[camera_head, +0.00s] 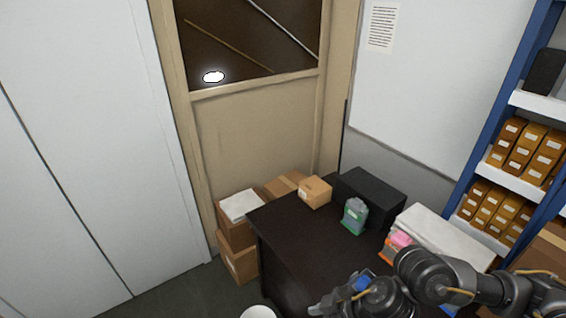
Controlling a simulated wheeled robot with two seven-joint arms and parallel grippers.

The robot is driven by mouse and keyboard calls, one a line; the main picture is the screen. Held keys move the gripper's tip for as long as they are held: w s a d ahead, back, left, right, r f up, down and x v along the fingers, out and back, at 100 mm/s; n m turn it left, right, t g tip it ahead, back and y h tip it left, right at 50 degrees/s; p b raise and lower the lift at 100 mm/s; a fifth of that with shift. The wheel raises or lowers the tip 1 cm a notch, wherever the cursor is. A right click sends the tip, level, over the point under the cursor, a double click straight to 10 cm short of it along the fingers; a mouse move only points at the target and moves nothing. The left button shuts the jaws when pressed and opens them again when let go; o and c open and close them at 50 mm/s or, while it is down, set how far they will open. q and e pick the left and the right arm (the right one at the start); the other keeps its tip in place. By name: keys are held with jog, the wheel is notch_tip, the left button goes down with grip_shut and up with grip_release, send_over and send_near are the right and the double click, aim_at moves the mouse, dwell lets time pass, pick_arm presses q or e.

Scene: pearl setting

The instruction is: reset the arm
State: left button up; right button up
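My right arm (440,272) comes in from the right at the bottom, dark grey and bent, in front of the dark table's right part. Its end (330,306) points left at the bottom edge, low over the table's near side. The fingers are too small and cut off to tell whether they are open or shut, or whether they hold anything. My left arm and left gripper are not in view.
A dark table (290,240) bears a green-and-grey item (355,216), a black box (372,192), a small carton (315,191) and a white-topped stack (440,236). Cartons (240,260) stand left of it. A blue-framed shelf (505,90) stands right. The table's left-middle top is clear.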

jog(key=w+a+r+m+t+y, duration=0.2)
jog(key=a+r+t, duration=0.3)
jog(key=a, duration=0.1)
jog(key=s+d+f+m+h, duration=0.2)
jog(key=d+f+m+h, duration=0.45)
jog(key=d, duration=0.55)
jog(key=s+d+f+m+g+h, duration=0.1)
jog(key=s+d+f+g, duration=0.1)
jog(key=s+d+f, duration=0.3)
jog(key=s+d+f+m+g+h, duration=0.1)
jog(key=s+d+f+g+h, duration=0.15)
jog(key=s+d, duration=0.5)
notch_tip(320, 180, down, 32)
jog(key=a+r+b, duration=0.1)
jog(key=b, duration=0.6)
pick_arm(q)
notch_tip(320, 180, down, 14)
jog(key=b, duration=0.6)
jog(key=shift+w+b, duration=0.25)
jog(key=shift+b, duration=0.15)
pick_arm(e)
jog(key=s+d+f+g, duration=0.1)
jog(key=s+f, duration=0.8)
jog(key=f, duration=0.3)
jog(key=s+d+f+g, duration=0.1)
jog(key=s+d+f, duration=0.1)
jog(key=s+f, duration=0.6)
notch_tip(320, 180, down, 5)
jog(key=shift+s+f, duration=0.1)
jog(key=shift+s, duration=0.3)
